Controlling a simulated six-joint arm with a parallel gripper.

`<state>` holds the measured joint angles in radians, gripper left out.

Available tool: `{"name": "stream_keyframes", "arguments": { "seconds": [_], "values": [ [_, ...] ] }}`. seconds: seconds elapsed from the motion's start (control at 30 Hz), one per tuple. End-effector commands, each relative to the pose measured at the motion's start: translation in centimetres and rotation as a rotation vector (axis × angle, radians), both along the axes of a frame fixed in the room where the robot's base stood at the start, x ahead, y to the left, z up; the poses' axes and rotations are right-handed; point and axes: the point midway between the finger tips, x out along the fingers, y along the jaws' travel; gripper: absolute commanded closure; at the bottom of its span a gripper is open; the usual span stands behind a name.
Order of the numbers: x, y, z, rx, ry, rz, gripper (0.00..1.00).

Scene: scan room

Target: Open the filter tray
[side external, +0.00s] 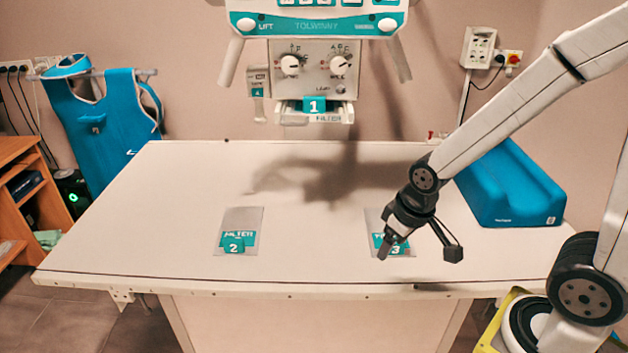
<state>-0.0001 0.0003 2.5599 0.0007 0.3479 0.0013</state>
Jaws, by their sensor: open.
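The filter tray (314,118) is under the control panel of the hanging machine head at the top middle. My gripper (388,245) is open and points down over the right part of the table, well below and to the right of the tray. It is in front of a filter plate (408,246) with a teal tag marked 3 and partly hides it. I see nothing held in it.
Another filter plate (247,217) with a teal tag marked 2 lies on the white table (180,220). A blue wedge cushion (515,190) lies at the right. The table's left part is clear.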

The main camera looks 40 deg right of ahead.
Motion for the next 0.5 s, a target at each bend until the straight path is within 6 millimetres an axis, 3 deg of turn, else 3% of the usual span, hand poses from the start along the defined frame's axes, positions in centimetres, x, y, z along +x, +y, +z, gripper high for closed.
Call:
{"name": "stream_keyframes", "arguments": {
  "seconds": [0.07,0.27,0.5],
  "values": [
    [0.3,0.1,0.0,0.004,-0.011,-0.009,0.5],
    [2.4,0.8,0.2,0.044,-0.099,-0.09,0.5],
    [7.6,2.3,1.4,0.167,-0.327,-0.308,0.5]
  ]
}}
